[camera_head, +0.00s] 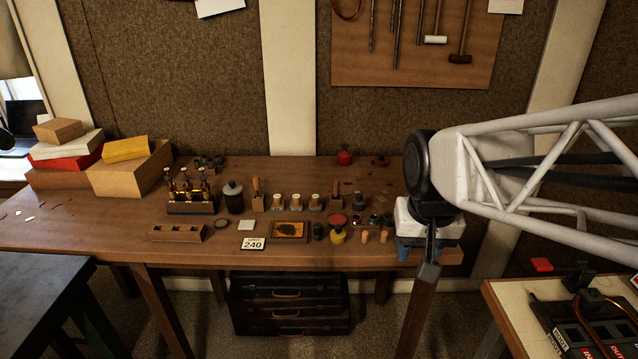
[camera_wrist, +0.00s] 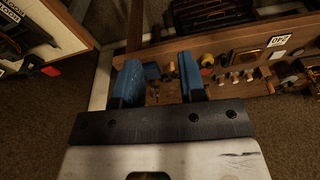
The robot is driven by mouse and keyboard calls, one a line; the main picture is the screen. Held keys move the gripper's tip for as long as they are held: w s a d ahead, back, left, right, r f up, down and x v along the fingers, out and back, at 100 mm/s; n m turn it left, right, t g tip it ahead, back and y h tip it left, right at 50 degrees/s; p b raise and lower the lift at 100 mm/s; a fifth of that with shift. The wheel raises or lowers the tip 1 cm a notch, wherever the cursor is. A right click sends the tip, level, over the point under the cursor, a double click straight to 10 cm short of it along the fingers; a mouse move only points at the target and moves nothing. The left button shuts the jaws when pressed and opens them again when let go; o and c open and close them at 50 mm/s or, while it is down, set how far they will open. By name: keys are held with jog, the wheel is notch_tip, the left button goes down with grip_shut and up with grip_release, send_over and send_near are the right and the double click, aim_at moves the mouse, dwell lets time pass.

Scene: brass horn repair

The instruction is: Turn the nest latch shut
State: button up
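My gripper (camera_head: 421,252) hangs over the right end of the wooden workbench, fingers down. In the wrist view its two blue fingers (camera_wrist: 160,72) stand apart with nothing gripped between them. The black labelled fixture (camera_head: 594,325) lies on the side table at the lower right, with a brass-coloured curved part (camera_head: 590,305) at it. It is cut off by the picture edge. I cannot make out the nest latch or its position. The fixture's labelled panels (camera_wrist: 12,38) also show at the upper left of the wrist view, well apart from my gripper.
The workbench (camera_head: 120,225) carries bottles, jars, corks, small blocks and a "240" card (camera_head: 252,243). Boxes (camera_head: 130,168) are stacked at its left end. A floor gap separates the two tables.

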jog(key=w+a+f, duration=0.1)
jog(key=w+a, duration=0.1)
jog(key=w, duration=0.3)
jog(key=w+a+f+m+g, duration=0.1)
jog(key=w+a, duration=0.1)
jog(key=w, duration=0.4)
jog(key=w+a+f, duration=0.1)
jog(key=w+a, duration=0.2)
jog(key=w, duration=0.2)
jog(key=m+g, duration=0.1)
send_over(318, 225)
notch_tip(318, 225, down, 9)
jog(key=shift+s+d+f, duration=0.1)
jog(key=shift+f, duration=0.1)
jog(key=shift+w+f, duration=0.2)
jog(key=shift+f, duration=0.1)
jog(key=shift+f, duration=3.8)
jog(key=c, duration=0.6)
jog(key=shift+c, duration=0.2)
